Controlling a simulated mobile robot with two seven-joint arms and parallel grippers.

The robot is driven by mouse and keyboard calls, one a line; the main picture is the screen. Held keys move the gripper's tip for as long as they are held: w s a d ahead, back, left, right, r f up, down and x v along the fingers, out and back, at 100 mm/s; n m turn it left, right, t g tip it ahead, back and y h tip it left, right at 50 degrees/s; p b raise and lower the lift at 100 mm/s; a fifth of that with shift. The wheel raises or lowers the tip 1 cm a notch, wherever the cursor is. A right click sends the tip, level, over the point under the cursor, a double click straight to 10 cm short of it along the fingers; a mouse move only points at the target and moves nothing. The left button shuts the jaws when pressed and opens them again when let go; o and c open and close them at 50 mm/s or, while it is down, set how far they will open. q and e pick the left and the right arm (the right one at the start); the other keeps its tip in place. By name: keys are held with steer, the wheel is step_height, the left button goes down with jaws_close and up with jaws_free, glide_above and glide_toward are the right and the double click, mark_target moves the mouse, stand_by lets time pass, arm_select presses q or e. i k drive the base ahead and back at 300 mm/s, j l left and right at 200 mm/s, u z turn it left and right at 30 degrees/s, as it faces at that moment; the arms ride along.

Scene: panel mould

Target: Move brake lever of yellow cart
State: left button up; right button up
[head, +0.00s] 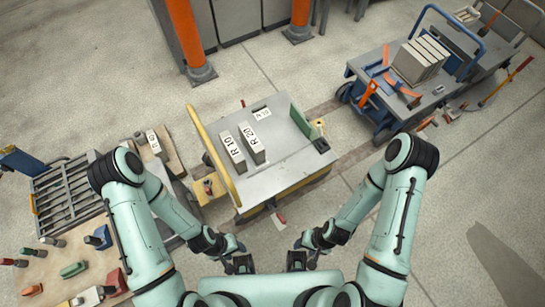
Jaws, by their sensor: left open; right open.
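The yellow cart (291,178) stands in the middle of the head view, with a grey flat top and a yellow push handle (213,155) along its left side. A small red part (280,219) sticks out low at its near side; it may be the brake lever, but it is too small to tell. A yellow bracket with a small dark and red knob (208,188) sits at the cart's left. My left gripper (240,266) and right gripper (297,262) are open and apart from the cart, close to my body at the bottom of the view.
Two grey blocks, one marked R 10 (232,151) and one R 20 (252,143), lie on the cart top. A bench with tools (70,262) is at the left. A blue-handled cart (415,90) stands at the upper right. Orange posts (185,35) rise behind.

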mark_target(278, 216)
steer(key=k, duration=0.55)
steer(key=k+l+z, duration=0.1)
steer(key=k, duration=0.4)
steer(key=i+j+u, duration=0.15)
steer(key=i+j, duration=0.15)
steer(key=i+j+u, duration=0.1)
steer(key=i+j, duration=0.15)
steer(key=i, duration=0.3)
